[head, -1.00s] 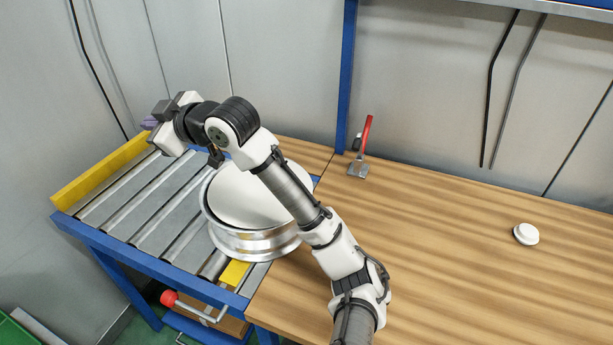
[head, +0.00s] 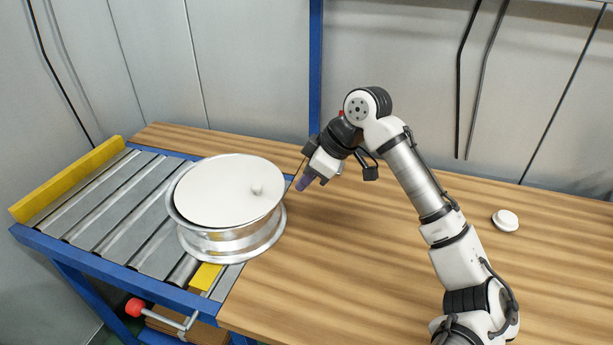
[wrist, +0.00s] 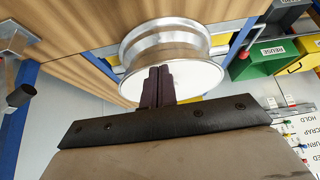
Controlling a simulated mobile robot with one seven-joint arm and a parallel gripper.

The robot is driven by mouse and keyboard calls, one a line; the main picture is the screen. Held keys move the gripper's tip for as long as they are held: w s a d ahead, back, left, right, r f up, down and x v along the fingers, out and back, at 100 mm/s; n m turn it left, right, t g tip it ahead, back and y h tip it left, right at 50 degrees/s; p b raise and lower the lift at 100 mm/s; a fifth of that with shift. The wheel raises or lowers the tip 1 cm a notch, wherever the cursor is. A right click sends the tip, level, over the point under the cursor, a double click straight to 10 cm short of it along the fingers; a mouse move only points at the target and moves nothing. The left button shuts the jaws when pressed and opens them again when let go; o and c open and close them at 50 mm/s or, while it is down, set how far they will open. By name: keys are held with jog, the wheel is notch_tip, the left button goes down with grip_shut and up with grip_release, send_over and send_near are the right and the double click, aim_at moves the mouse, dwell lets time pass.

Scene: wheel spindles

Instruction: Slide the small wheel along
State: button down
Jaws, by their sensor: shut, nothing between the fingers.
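A silver wheel (head: 232,243) with a flat white top face (head: 225,190) and a small knob sits flat at the right end of the roller conveyor, beside the wooden bench top. In the wrist view the wheel (wrist: 165,42) appears beyond the fingers, which hide part of its white face. My gripper (head: 302,184) is just to the right of the wheel, with its purple fingers pointing down and left over the bench. In the wrist view the fingers (wrist: 157,86) are together and empty. I cannot tell whether they touch the wheel's rim.
The conveyor rollers (head: 115,200) left of the wheel are clear, with a yellow end stop (head: 70,178) at the far left. A white round piece (head: 505,220) lies on the wooden bench (head: 380,270) at the right. The wrist view shows green (wrist: 268,55) and yellow bins.

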notch_tip(320, 180, down, 10)
jog(key=b, duration=0.7)
jog(key=shift+w+a+p, duration=0.55)
jog(key=shift+a, duration=1.4)
jog(key=shift+w+a+p, duration=0.5)
jog(key=shift+a, duration=1.4)
jog(key=shift+w+a+p, duration=0.55)
jog(key=shift+a, duration=1.5)
jog(key=shift+w+a+p, duration=0.55)
jog(key=shift+a+p, duration=0.15)
jog(key=shift+a, duration=1.15)
jog(key=shift+w+a+p, duration=0.5)
jog(key=shift+a+p, duration=0.2)
jog(key=shift+a, duration=1.2)
jog(key=shift+w+a+p, duration=0.55)
jog(key=shift+a+p, duration=0.15)
jog(key=shift+a, duration=1.15)
jog(key=shift+s+d, duration=0.25)
jog(key=shift+d, duration=0.6)
jog(key=shift+s+d, duration=0.2)
jog(key=shift+d, duration=0.65)
jog(key=shift+r+p, duration=0.2)
jog(key=shift+p, duration=0.2)
notch_tip(320, 180, up, 12)
jog(key=p, duration=0.9)
jog(key=shift+f, duration=0.15)
jog(key=shift+d+f, duration=0.1)
